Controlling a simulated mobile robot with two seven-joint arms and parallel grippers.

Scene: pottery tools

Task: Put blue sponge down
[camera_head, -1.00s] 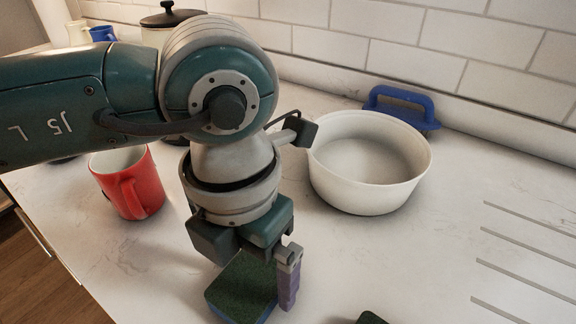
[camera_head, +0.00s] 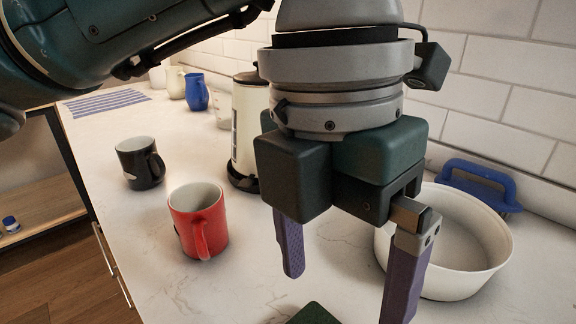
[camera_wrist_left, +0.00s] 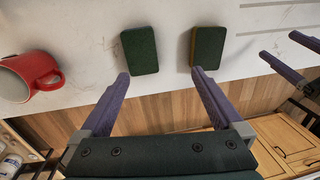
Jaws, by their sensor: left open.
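The blue sponge (camera_wrist_left: 139,50) has a dark green top and lies flat on the white counter in the left wrist view. In the head view only its green top corner shows at the bottom edge (camera_head: 313,315). My left gripper (camera_head: 345,292) is open and empty, raised above the counter; in the left wrist view its purple fingertips (camera_wrist_left: 160,75) are apart, with nothing between them. My right gripper (camera_wrist_left: 294,54) shows only in the left wrist view at the right edge, with its two purple fingers apart.
A second green-topped sponge with a yellow edge (camera_wrist_left: 208,47) lies beside the first. A red mug (camera_head: 198,222), black mug (camera_head: 139,163), white bowl (camera_head: 462,245), blue-handled tool (camera_head: 480,175) and pale canister (camera_head: 247,125) stand around. The counter's front edge drops to wooden cabinets.

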